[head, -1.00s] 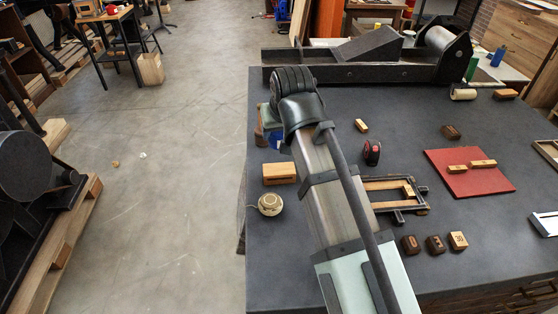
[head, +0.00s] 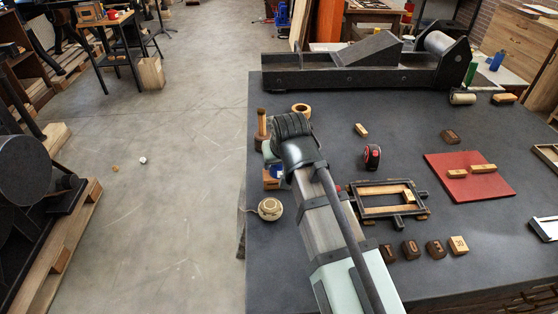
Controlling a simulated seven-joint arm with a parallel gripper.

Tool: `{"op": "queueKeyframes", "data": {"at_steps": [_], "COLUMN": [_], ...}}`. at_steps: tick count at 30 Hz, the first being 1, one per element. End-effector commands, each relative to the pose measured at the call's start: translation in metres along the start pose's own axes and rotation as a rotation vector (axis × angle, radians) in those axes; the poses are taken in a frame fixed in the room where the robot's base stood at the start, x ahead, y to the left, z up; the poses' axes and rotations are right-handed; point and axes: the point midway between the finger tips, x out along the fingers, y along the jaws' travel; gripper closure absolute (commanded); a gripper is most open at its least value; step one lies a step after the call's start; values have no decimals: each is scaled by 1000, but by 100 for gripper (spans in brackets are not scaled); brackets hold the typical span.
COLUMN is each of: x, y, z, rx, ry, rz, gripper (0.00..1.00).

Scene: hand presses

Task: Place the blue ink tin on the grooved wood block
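The blue ink tin (head: 276,170) shows as a small blue patch just below my gripper (head: 272,160), at the left side of the table. My arm hides much of the tin and my fingertips. The tin has travelled along with my gripper, so I take the gripper to be shut on it. The grooved wood block (head: 271,184) is directly under or behind the tin in this view. Only its left part shows; the groove is hidden. I cannot tell whether the tin touches the block.
A round cream tin or spool (head: 270,209) lies just in front of the block. A wooden-handled tool (head: 262,128) and a wooden ring (head: 301,110) stand behind my gripper. A black frame (head: 375,208) and a red-black roll (head: 372,157) lie to the right.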

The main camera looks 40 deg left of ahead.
Motion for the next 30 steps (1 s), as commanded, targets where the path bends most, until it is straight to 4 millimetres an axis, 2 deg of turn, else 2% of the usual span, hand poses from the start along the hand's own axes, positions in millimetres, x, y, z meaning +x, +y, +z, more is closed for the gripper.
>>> {"op": "queueKeyframes", "data": {"at_steps": [7,8,16,25,30], "x": [2,2,2,1,-12], "y": [0,0,0,0,0], "z": [1,1,1,0,0], "rx": [0,0,0,0,0], "ry": [0,0,0,0,1], "rz": [0,0,0,0,0], "gripper": [82,40,14,14,14]}}
